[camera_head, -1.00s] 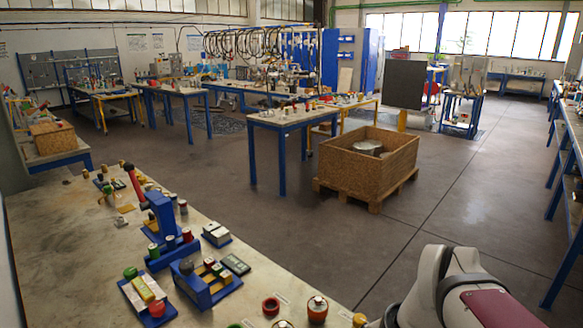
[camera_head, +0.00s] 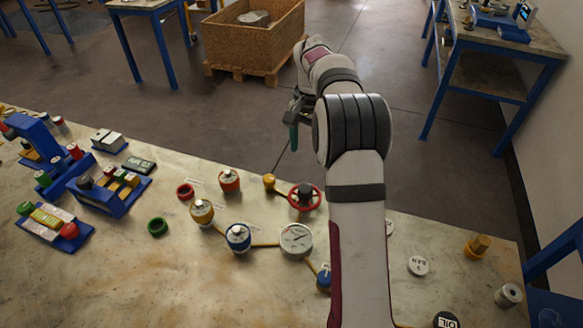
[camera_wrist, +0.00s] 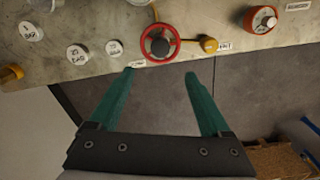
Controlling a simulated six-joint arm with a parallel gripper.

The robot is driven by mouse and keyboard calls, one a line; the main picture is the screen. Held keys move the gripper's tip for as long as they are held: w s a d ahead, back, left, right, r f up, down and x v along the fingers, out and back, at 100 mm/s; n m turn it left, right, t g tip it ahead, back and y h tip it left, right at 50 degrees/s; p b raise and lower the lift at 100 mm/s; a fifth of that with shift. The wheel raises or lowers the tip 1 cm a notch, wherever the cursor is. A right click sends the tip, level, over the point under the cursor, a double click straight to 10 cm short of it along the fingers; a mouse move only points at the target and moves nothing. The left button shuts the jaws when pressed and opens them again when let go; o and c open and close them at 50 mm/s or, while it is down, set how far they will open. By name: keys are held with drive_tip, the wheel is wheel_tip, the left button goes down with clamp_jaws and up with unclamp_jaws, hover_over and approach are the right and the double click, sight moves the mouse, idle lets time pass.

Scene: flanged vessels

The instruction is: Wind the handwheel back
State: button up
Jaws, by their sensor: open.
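The handwheel (camera_head: 305,196) is a red ring with spokes and a dark hub, near the far edge of the bench, beside a yellow fitting. In the wrist view the handwheel (camera_wrist: 160,44) lies just beyond the fingertips, around the middle of the picture. My gripper (camera_head: 293,135) is past the bench's far edge, over the floor. In the wrist view its two green fingers (camera_wrist: 160,73) are apart, with nothing between them. They point toward the handwheel and do not appear to touch it.
A pressure gauge (camera_head: 296,240) sits just in front of the handwheel. Flanged vessels with orange (camera_head: 229,181), yellow (camera_head: 202,212) and blue (camera_head: 238,238) bands stand to its left. White labelled discs such as the BAR one (camera_head: 418,265) lie to the right. A wooden crate (camera_head: 253,45) stands on the floor beyond.

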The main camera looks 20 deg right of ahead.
sight(305, 188)
wheel_tip(305, 188, down, 15)
drive_tip(key=shift+a+r, duration=0.1)
drive_tip(key=shift+r, duration=0.05)
clamp_jaws()
idle(0.4)
drive_tip(key=shift+n, duration=0.3)
